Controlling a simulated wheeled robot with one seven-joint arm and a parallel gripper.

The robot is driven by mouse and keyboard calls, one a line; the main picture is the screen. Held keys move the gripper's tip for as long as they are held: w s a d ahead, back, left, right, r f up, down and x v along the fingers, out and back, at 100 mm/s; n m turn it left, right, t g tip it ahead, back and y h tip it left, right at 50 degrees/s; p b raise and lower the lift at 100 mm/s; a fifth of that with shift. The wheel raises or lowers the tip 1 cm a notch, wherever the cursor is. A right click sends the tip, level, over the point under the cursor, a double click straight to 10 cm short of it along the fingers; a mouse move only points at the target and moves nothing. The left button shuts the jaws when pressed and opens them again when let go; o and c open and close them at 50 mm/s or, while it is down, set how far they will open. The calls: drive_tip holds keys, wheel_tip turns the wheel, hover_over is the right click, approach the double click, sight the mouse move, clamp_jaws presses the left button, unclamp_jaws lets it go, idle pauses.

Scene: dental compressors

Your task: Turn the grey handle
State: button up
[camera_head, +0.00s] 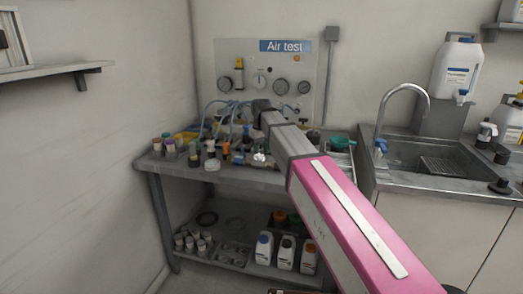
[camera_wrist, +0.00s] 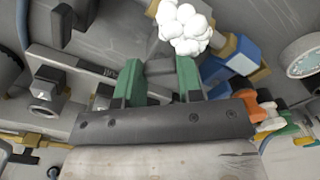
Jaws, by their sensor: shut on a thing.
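In the wrist view, the two green fingers of my gripper (camera_wrist: 158,78) stand either side of a grey piece, which looks like the grey handle (camera_wrist: 160,67). The gripper is shut on it. The handle's far part and what it is fixed to are hard to make out. In the head view, my arm reaches over the bench towards the Air test panel (camera_head: 228,62), and its end hides the handle and the fingers there.
A white lumpy cluster (camera_wrist: 185,25) is just beyond the right finger. A blue block (camera_wrist: 235,58) and a gauge (camera_wrist: 305,57) lie to the right. Bottles and fittings crowd the bench (camera_head: 235,177). A sink (camera_head: 430,160) stands to the right.

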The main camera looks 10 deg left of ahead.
sight(262, 151)
drive_tip(key=m, duration=0.4)
drive_tip(key=shift+m, duration=2.2)
drive_tip(key=o, duration=0.9)
drive_tip(key=shift+o, duration=0.2)
wheel_tip(262, 151, up, 11)
drive_tip(key=shift+f, duration=0.1)
